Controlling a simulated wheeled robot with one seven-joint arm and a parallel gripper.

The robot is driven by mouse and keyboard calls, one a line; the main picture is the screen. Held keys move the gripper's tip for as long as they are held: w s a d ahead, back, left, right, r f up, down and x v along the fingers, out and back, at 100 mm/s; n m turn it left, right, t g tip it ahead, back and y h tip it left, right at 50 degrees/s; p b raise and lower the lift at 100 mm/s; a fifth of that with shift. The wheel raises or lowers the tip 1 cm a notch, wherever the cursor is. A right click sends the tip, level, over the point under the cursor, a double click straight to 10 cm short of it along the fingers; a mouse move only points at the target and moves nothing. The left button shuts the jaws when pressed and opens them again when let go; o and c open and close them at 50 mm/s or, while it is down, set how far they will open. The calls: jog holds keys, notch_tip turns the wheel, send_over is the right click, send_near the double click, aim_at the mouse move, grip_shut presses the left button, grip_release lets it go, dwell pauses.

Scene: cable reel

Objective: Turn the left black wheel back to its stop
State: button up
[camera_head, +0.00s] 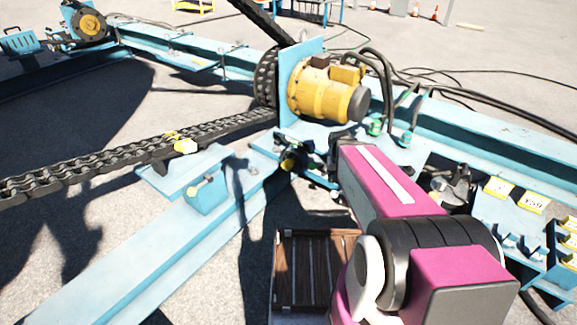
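My magenta arm (385,185) rises from the lower right toward the middle of the picture. No wheel's turn position can be read.
A yellow motor (322,92) stands on a light blue frame (500,145), with black hoses behind. A heavy chain (95,165) runs left. A blue rack with yellow labels (533,202) stands right. A wooden slatted pallet (312,262) lies below.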

jog(key=w+a+f+h, duration=0.2)
jog(key=w+f+h, duration=0.3)
jog(key=w+f, duration=0.25)
jog(key=n+t+h, duration=0.4)
jog(key=n+t, duration=0.3)
jog(key=t, duration=0.8)
send_near(285, 167)
jog(key=x, duration=1.3)
jog(key=shift+a+f, duration=0.1)
jog(key=c, duration=1.2)
